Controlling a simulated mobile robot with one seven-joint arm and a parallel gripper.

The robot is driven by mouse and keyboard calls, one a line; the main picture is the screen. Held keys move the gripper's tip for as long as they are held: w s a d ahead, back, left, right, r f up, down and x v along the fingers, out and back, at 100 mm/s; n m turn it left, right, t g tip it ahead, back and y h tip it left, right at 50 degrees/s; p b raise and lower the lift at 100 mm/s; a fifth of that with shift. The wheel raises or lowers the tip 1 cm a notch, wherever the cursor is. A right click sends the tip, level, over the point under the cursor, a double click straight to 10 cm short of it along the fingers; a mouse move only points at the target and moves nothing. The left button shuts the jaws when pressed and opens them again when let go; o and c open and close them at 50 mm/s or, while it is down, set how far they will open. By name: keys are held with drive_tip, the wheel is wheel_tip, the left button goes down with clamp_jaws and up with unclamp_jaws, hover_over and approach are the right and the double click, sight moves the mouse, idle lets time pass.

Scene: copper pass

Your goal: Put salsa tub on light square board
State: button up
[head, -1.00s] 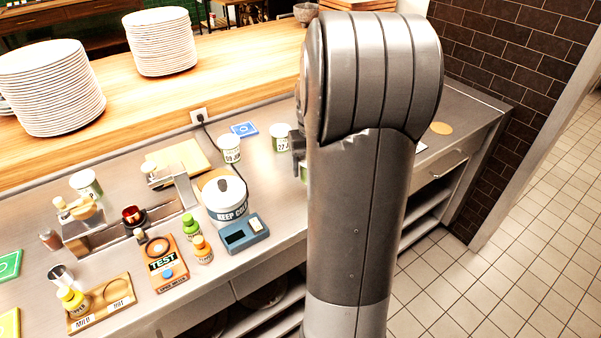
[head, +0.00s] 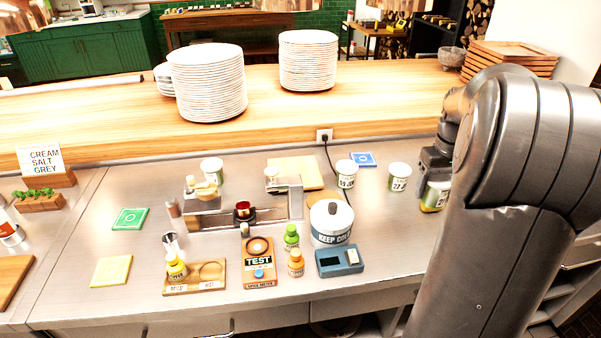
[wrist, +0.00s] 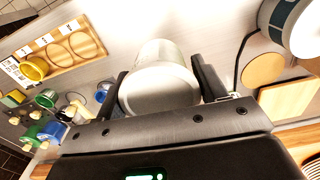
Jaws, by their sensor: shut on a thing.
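My gripper (head: 432,178) is at the right of the counter, partly hidden by my arm. It is shut on a white tub with a green label (head: 436,196). The held tub also shows in the wrist view (wrist: 160,78), between the two fingers; its name is too small to read, so I cannot confirm it is the salsa. The light square board (head: 312,174) lies at the back middle of the counter, left of my gripper, with a small jar and a metal stand in front of its left part. The board also shows at the right of the wrist view (wrist: 290,100).
Two similar tubs, one dated 27 (head: 399,178) and one dated 19 (head: 346,174), stand between my gripper and the board. A KEEP COLD pot (head: 331,224) stands in front of a round board (head: 316,197). A blue card (head: 362,159) lies behind; a cable runs nearby.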

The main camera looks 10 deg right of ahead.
drive_tip(key=w+a+r+n, duration=0.2)
drive_tip(key=w+a+n, duration=0.8)
drive_tip(key=w+a, duration=1.05)
drive_tip(key=w+a+f, duration=0.2)
drive_tip(key=a, duration=0.1)
drive_tip(key=w+a+f, duration=0.2)
drive_tip(key=a, duration=0.1)
drive_tip(key=w+a+f, duration=0.2)
drive_tip(key=a+f, duration=0.1)
drive_tip(key=shift+w, duration=0.4)
drive_tip(key=shift+w+a+f, duration=0.1)
drive_tip(key=shift+a+f, duration=0.15)
drive_tip(key=shift+f, duration=1.9)
drive_tip(key=shift+f, duration=0.1)
drive_tip(key=o, duration=1.1)
